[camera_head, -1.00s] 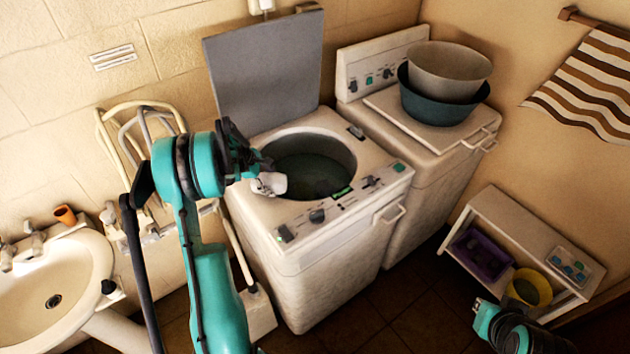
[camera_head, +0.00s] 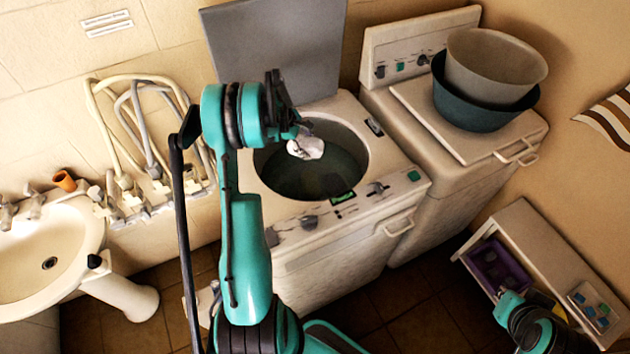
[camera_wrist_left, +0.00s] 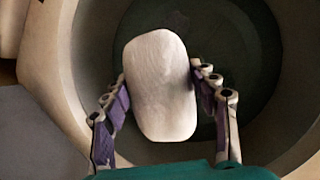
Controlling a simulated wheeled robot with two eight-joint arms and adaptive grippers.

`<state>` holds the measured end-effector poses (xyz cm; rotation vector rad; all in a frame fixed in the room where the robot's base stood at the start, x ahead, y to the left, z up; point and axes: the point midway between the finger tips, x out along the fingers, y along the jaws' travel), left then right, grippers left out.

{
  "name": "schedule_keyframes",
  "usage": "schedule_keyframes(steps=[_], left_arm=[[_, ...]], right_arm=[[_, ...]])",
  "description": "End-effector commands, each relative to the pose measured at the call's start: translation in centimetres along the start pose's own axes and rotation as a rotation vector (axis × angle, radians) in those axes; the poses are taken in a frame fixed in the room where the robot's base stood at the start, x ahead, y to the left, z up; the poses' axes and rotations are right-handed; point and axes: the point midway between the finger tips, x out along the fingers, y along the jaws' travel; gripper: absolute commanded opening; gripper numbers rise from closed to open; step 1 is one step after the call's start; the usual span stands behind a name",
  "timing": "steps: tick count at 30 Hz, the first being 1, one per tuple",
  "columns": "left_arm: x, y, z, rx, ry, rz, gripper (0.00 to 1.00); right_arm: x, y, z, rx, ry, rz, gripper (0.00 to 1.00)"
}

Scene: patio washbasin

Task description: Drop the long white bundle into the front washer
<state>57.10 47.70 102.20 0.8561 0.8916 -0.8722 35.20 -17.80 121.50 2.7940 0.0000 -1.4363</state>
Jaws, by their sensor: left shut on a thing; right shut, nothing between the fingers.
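The white bundle (camera_head: 306,147) is in my left gripper (camera_head: 296,138), above the open tub of the front washer (camera_head: 330,256). In the left wrist view the bundle (camera_wrist_left: 160,86) is a rounded, long white shape between the two purple-padded fingers of my left gripper (camera_wrist_left: 162,90). The dark tub (camera_wrist_left: 240,50) lies below it. The washer's grey lid (camera_head: 275,45) stands raised at the back. My right gripper (camera_head: 508,303) is low at the bottom right, away from the washer; its fingers are small in view.
A second washer (camera_head: 470,165) stands to the right, with a grey basin (camera_head: 497,65) nested in a teal basin (camera_head: 480,108) on its lid. A sink (camera_head: 45,255) and hoses (camera_head: 140,130) are at the left. A white shelf (camera_head: 545,250) with a purple bin (camera_head: 497,265) is at the lower right.

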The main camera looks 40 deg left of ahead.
Motion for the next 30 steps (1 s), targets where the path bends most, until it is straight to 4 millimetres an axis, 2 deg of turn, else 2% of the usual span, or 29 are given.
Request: schedule_keyframes(steps=[3,9,18,19,21,30], left_arm=[[1.6,-0.4,-0.6,0.0,0.0,0.0,0.25],[3.3,-0.9,-1.4,0.0,0.0,0.0,0.25],[3.5,-1.0,-1.4,0.0,0.0,0.0,0.25],[3.5,-1.0,-1.4,0.0,0.0,0.0,0.64],[3.5,-1.0,-1.4,0.0,0.0,0.0,0.83],[3.5,-1.0,-1.4,0.0,0.0,0.0,0.83]], right_arm=[[0.7,0.0,0.5,0.0,0.0,0.0,0.0],[1.3,0.0,0.9,0.0,0.0,0.0,0.0],[1.2,0.0,0.9,0.0,0.0,0.0,0.0],[1.2,0.0,0.9,0.0,0.0,0.0,0.0],[1.2,0.0,0.9,0.0,0.0,0.0,0.0],[1.3,0.0,0.9,0.0,0.0,0.0,0.0]])
